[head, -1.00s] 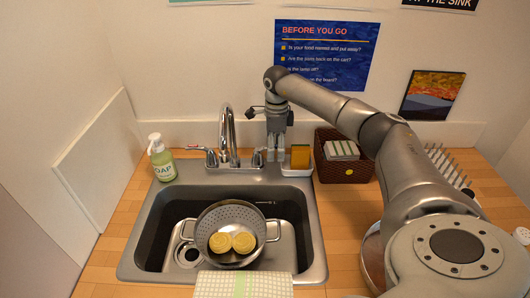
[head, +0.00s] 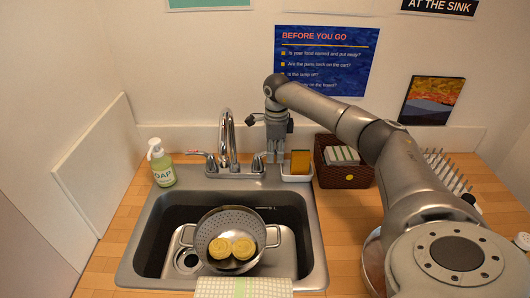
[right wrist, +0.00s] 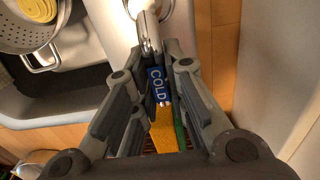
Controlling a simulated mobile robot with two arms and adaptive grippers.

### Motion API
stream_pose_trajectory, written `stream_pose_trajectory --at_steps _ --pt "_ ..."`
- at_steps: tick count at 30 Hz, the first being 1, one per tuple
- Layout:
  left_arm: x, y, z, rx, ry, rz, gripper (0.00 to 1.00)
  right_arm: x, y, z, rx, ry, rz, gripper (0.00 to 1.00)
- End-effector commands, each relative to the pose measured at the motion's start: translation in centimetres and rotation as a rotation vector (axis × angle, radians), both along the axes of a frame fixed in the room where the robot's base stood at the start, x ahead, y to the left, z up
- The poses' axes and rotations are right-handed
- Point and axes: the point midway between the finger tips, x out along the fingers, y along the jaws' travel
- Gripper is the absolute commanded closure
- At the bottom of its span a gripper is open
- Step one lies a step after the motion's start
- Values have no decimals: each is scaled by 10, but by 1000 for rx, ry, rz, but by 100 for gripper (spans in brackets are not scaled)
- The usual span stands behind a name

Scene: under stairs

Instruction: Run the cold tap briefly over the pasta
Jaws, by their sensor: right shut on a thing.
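The colander and pasta also show at the top left of the right wrist view (right wrist: 38,8). The chrome tap (head: 228,140) rises behind the sink. No water stream is visible. My right gripper (head: 275,157) is at the tap's right-hand handle (head: 258,162). In the right wrist view its fingers are shut around the handle with the blue COLD label (right wrist: 158,86). My left gripper is not in view.
A sponge holder (head: 297,175) with an orange and green sponge stands close right of my gripper. A wicker basket (head: 346,178) is beyond it. A soap bottle (head: 161,163) stands left.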

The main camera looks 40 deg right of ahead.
Motion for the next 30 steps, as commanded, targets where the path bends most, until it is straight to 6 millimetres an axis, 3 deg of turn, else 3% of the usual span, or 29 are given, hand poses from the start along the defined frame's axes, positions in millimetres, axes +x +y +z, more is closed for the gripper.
stream_pose_trajectory --at_steps 21,30 --pt "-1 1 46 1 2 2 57 -17 28 3 1 -3 -588 100" --pt "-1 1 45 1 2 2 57 -17 29 1 2 -3 -620 100"
